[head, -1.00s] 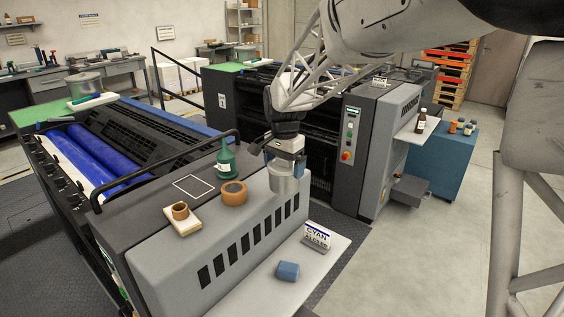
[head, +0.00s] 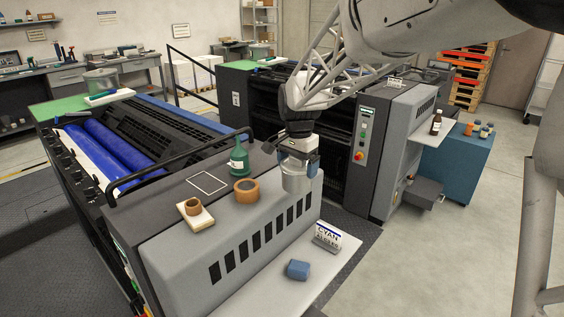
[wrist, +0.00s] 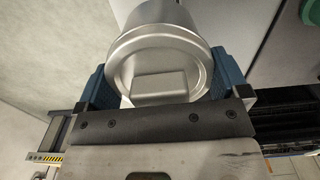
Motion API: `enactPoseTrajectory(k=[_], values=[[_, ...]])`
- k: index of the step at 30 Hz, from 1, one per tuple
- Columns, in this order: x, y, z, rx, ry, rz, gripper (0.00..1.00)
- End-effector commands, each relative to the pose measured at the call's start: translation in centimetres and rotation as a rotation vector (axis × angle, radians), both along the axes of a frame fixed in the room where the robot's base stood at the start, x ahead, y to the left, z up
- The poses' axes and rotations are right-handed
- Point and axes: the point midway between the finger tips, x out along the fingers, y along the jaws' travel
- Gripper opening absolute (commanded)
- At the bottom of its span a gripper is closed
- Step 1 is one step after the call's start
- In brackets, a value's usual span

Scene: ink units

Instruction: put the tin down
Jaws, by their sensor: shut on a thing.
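The tin (head: 296,180) is a silver-grey metal can. My gripper (head: 298,160) is shut on it, with blue fingers on either side near the tin's upper part. In the head view the tin is at the right end of the grey press top (head: 225,222); I cannot tell whether it touches the top. In the wrist view the tin's round end (wrist: 160,65) fills the space between my gripper's fingers (wrist: 160,85). A white square outline (head: 208,182) on the dark top left of the tin is empty.
A green bottle (head: 238,158) and a brown tape roll (head: 246,191) stand left of the tin. A small brown ring (head: 192,206) sits on a pale block. Below, a white shelf holds a blue piece (head: 297,270) and a CYAN sign (head: 327,237). A black rail (head: 180,166) runs behind.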

Motion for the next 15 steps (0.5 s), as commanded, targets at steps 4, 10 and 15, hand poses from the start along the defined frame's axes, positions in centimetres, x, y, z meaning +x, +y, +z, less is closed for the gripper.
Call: enactPoseTrajectory(k=[4, 10, 15], values=[[1.0, 0.6, 0.1, 0.000, -0.001, -0.001, 0.53], [3.4, 1.9, 0.3, 0.001, -0.002, -0.008, 0.53], [6.1, 3.7, 0.4, 0.000, -0.001, -0.013, 0.53]])
